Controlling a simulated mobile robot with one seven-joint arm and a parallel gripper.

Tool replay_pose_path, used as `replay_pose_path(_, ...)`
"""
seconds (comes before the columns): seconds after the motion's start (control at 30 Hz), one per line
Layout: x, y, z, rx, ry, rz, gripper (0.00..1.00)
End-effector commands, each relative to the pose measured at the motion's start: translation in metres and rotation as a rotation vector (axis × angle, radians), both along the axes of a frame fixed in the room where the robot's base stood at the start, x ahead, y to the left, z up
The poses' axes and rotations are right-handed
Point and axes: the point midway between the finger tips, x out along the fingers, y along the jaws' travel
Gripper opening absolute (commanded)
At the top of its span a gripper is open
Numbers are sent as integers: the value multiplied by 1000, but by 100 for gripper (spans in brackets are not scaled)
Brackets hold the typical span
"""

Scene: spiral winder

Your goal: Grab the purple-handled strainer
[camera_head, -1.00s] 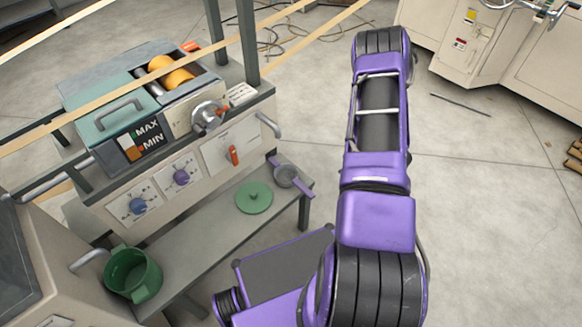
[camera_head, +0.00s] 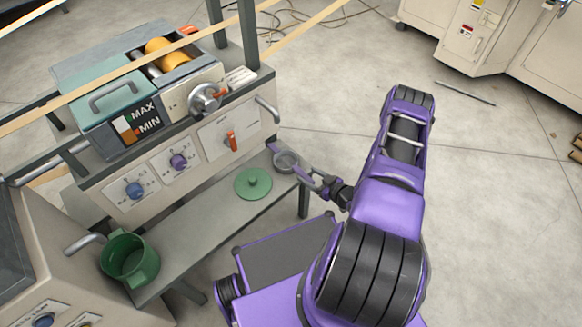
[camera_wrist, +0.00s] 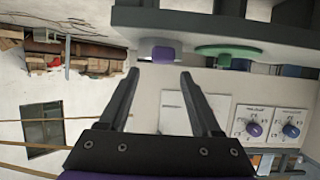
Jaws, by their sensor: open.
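The strainer (camera_head: 286,161) is a small grey round bowl with purple handles. It lies at the right end of the grey shelf (camera_head: 205,228) in the head view. In the wrist view, which is upside down, its purple handle (camera_wrist: 163,54) shows at the shelf edge, beyond the fingertips. My gripper (camera_head: 318,180) is just right of the strainer in the head view. My gripper (camera_wrist: 158,75) is open, with nothing between its fingers. The near handle is partly hard to tell from the gripper in the head view.
A green lid (camera_head: 253,184) lies beside the strainer on the shelf. A green pot (camera_head: 128,260) stands at the shelf's left end. The machine's control panel (camera_head: 190,155) with knobs and a red lever rises behind the shelf. The floor to the right is open.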

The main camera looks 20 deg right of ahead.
Motion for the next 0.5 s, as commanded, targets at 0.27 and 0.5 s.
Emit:
replay_pose_path(0.27, 20, 6, -10, -1, 0, 1, 65)
replay_pose_path(0.5, 49, 17, -27, -1, 0, 2, 65)
